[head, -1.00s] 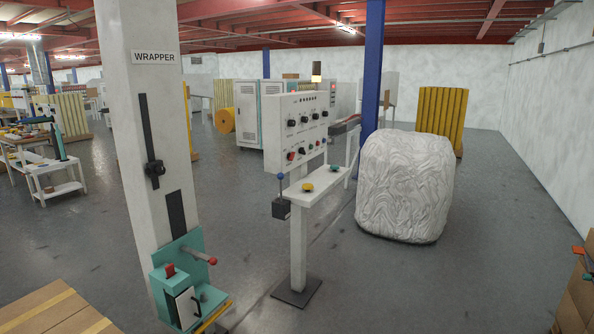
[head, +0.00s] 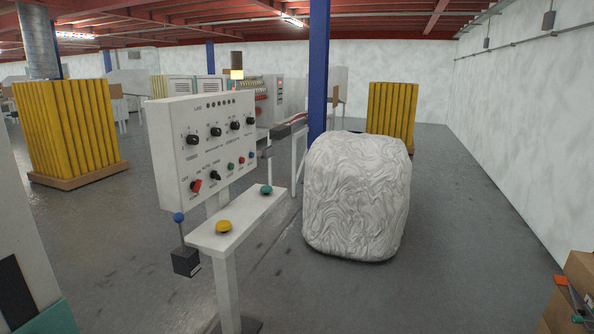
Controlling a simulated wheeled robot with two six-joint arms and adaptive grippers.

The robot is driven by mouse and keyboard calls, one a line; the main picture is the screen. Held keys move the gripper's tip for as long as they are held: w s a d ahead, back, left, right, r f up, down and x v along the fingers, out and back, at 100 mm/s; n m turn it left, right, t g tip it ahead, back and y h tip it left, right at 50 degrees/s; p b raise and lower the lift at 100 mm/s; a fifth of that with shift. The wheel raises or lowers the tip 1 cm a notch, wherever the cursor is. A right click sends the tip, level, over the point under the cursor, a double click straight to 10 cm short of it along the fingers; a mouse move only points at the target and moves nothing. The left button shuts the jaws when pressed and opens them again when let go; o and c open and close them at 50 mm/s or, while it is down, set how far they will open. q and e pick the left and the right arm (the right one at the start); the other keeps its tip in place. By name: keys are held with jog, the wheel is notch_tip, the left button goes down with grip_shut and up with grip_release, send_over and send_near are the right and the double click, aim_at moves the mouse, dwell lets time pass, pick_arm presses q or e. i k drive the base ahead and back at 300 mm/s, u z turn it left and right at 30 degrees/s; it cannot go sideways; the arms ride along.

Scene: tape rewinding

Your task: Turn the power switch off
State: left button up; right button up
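The white control panel (head: 205,148) stands left of the middle in the head view, tilted on a post. A red switch knob (head: 195,186) sits at its lower left, with small lettering around it that seems to read OFF and ON. A black switch (head: 215,176) is beside it. Green, red and blue buttons run to the right, and several black dials form the upper row. Neither of my grippers is in view.
Below the panel, a white shelf (head: 243,222) bears a yellow button (head: 223,227) and a green button (head: 266,189). A blue-knobbed lever (head: 179,218) stands at left. A wrapped white bale (head: 357,195) stands right of the panel. Grey floor in front is open.

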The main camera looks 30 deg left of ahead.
aim_at(195, 186)
jog(key=z, duration=0.2)
jog(key=i, duration=1.9)
jog(key=u, duration=0.3)
jog(key=i, duration=1.05)
jog(key=u, duration=1.7)
jog(key=i, duration=1)
jog(key=u, duration=0.9)
